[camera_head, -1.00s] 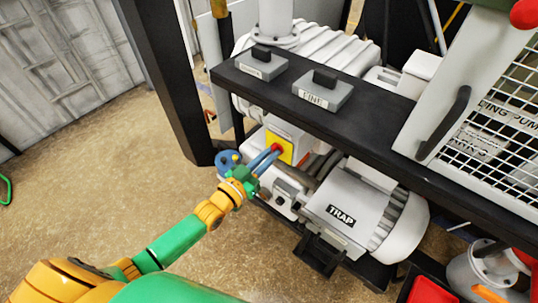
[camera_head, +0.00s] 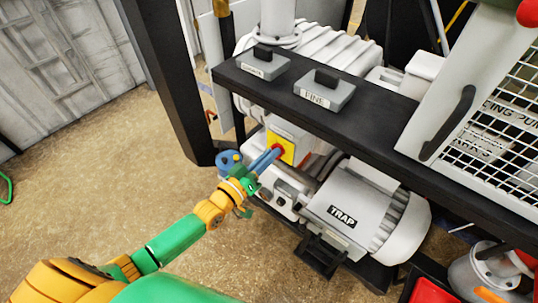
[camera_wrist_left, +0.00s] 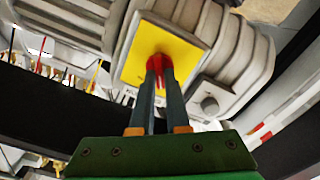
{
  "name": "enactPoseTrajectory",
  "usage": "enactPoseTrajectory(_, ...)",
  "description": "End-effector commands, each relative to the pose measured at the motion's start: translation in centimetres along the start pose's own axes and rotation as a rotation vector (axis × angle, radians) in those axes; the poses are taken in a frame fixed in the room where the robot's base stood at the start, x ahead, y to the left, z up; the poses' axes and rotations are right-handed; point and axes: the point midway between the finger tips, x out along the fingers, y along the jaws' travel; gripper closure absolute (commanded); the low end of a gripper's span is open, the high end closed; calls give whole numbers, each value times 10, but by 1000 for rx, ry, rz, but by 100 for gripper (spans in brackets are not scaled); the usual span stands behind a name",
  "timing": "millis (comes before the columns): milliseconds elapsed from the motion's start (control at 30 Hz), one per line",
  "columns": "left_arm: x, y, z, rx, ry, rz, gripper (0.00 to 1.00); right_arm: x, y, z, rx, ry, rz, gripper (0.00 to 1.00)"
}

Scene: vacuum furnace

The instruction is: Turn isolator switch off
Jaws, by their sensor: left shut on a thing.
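The isolator switch is a red knob (camera_head: 278,148) on a yellow plate (camera_head: 288,154), fixed to a pale grey housing under the black shelf. In the left wrist view, the red knob (camera_wrist_left: 161,73) sits between the two fingers, in front of the yellow plate (camera_wrist_left: 190,60). My left gripper (camera_head: 274,152) is shut on the knob, its blue-grey fingers reaching it from the lower left. The fingers (camera_wrist_left: 160,65) cover much of the knob, so its exact angle is hard to read. My right gripper is not in view.
The black shelf (camera_head: 370,128) runs just above the switch, carrying two grey blocks, one labelled FINE (camera_head: 324,92). A grey motor unit labelled TRAP (camera_head: 345,217) stands to the lower right. A black post (camera_head: 170,80) rises on the left. Open floor (camera_head: 90,200) lies at left.

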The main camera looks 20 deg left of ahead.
Motion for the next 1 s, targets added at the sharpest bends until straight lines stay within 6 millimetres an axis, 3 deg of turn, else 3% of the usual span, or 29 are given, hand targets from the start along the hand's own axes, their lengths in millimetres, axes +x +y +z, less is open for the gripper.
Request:
enactPoseTrajectory(333,-2,-2,6,-5,-16,-5,100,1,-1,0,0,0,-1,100)
enactPoseTrajectory(367,-2,-1,6,-5,-16,-5,78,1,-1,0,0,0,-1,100)
enactPoseTrajectory(433,-1,-1,5,-5,-13,-4,59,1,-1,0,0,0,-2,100)
enactPoseTrajectory(467,-1,-1,5,-5,-12,-4,56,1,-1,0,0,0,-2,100)
enactPoseTrajectory(767,-2,-1,2,-3,-6,-2,56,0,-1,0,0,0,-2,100)
enactPoseTrajectory(1000,-41,-1,4,-3,-10,-4,56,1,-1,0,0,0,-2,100)
